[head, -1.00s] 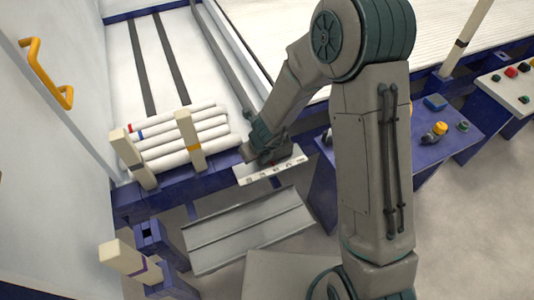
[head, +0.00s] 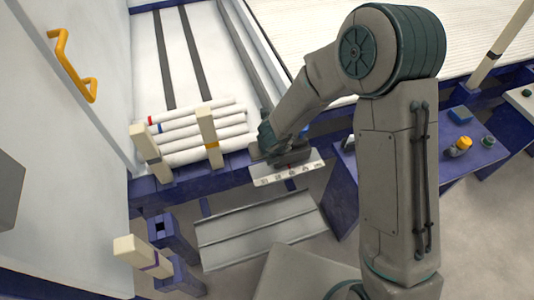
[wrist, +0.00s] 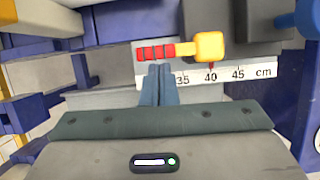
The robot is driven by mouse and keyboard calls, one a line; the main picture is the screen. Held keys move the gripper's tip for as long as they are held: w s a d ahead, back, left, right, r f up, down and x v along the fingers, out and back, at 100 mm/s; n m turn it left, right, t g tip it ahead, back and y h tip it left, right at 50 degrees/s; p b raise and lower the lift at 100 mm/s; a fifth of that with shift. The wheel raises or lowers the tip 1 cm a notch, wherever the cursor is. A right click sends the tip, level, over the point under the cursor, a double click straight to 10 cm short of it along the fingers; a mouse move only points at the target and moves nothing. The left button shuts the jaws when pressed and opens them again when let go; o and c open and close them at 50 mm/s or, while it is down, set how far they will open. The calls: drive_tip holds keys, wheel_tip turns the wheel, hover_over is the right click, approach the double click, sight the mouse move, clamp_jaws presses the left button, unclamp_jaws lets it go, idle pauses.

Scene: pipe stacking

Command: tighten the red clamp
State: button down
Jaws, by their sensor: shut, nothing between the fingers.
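In the wrist view, the clamp's red ribbed grip (wrist: 155,52) lies sideways, with a yellow block (wrist: 209,46) at its right end. It lies along the edge of the white centimetre scale (wrist: 250,72). A small red pointer (wrist: 211,66) shows near the 40 mark. My gripper (wrist: 160,68) is shut, with its fingertips right at the lower edge of the red grip; I cannot tell if they touch it. In the head view my gripper (head: 280,150) is over the scale (head: 290,173), and my arm hides most of the clamp.
White pipes (head: 205,132) lie between cream posts (head: 208,136) at the left. A blue part (wrist: 297,18) and dark blocks stand at the wrist view's upper right. A grey ribbed tray (head: 262,230) lies below the scale. A blue console (head: 450,140) stands at the right.

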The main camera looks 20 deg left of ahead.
drive_tip(key=shift+s+d, duration=0.1)
drive_tip(key=s+d+r+p, duration=0.4)
drive_tip(key=s+r, duration=0.2)
drive_tip(key=r, duration=0.3)
drive_tip(key=shift+d+r, duration=0.15)
drive_tip(key=shift+d, duration=0.15)
drive_tip(key=shift+w+r, duration=0.1)
idle(0.4)
